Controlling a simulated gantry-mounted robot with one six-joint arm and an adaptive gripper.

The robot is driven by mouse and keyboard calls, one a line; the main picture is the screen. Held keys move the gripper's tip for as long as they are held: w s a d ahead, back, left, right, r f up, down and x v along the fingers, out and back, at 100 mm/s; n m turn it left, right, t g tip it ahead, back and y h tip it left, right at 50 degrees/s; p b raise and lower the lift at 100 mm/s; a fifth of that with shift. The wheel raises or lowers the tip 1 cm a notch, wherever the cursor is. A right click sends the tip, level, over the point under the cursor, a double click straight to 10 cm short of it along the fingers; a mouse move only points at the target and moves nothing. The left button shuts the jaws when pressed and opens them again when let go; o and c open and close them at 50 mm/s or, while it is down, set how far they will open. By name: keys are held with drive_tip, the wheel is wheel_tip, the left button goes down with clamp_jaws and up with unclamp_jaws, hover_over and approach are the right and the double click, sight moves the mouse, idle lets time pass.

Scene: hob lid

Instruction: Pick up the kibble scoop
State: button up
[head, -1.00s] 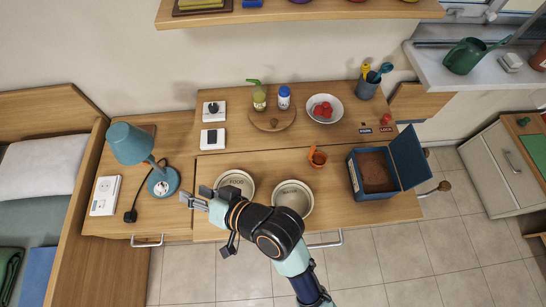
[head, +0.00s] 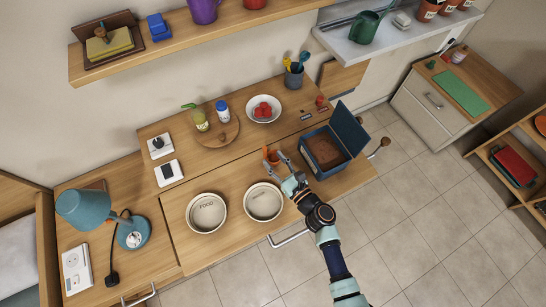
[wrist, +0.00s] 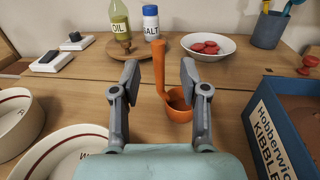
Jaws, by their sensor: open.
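The orange kibble scoop (head: 271,156) stands on the wooden counter between the bowls and the kibble box. In the wrist view the scoop (wrist: 160,75) has its long handle upright and its round cup at the bottom right. My gripper (head: 281,168) is right in front of it, on its near side. In the wrist view the two fingers of my gripper (wrist: 158,78) are spread wide, with the scoop's handle showing between them and nothing held. I cannot tell how far the handle is beyond the fingertips.
A blue kibble box (head: 321,150) with its lid raised stands close on the right. Two pet bowls, one marked FOOD (head: 206,213) and another (head: 263,202), sit to the left. Behind are an oil bottle (wrist: 119,24), a salt bottle (wrist: 151,22) and a white bowl of red items (wrist: 208,47).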

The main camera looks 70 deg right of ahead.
sight(266, 151)
drive_tip(key=x, duration=0.5)
drive_tip(key=shift+w+d+r, duration=0.15)
drive_tip(key=shift+w+r, duration=0.1)
drive_tip(key=shift+w, duration=0.1)
drive_tip(key=shift+s, duration=0.1)
clamp_jaws()
